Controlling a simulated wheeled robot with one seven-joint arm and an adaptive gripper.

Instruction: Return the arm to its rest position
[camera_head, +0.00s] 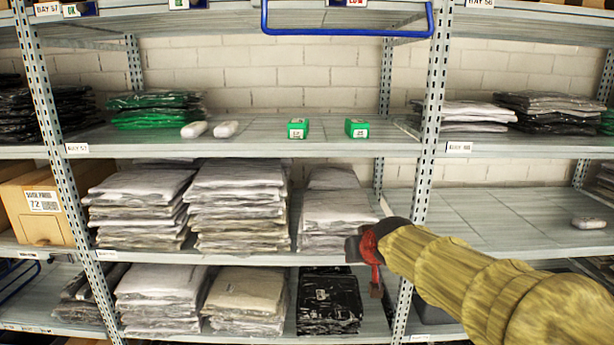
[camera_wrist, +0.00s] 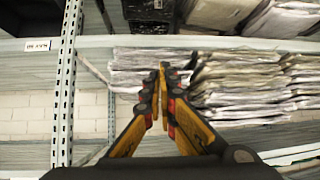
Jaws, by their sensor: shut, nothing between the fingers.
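My arm, in a yellow sleeve (camera_head: 450,270), reaches in from the lower right in the head view. Its red and black gripper (camera_head: 372,262) is in front of the shelf edge, beside the post right of the middle bay. In the wrist view my gripper (camera_wrist: 164,72) has its two fingers together at the tips, with nothing seen between them. Behind the fingertips is a stack of pale bagged garments (camera_wrist: 135,62); the gap to it is hard to judge.
A metal post (camera_head: 428,150) stands close to my arm. Pale garment stacks (camera_head: 240,200) fill the middle shelf. Two green boxes (camera_head: 298,128) (camera_head: 357,128) sit on the shelf above. A blue rail (camera_head: 345,32) hangs at the top. The right shelf (camera_head: 490,215) is mostly bare.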

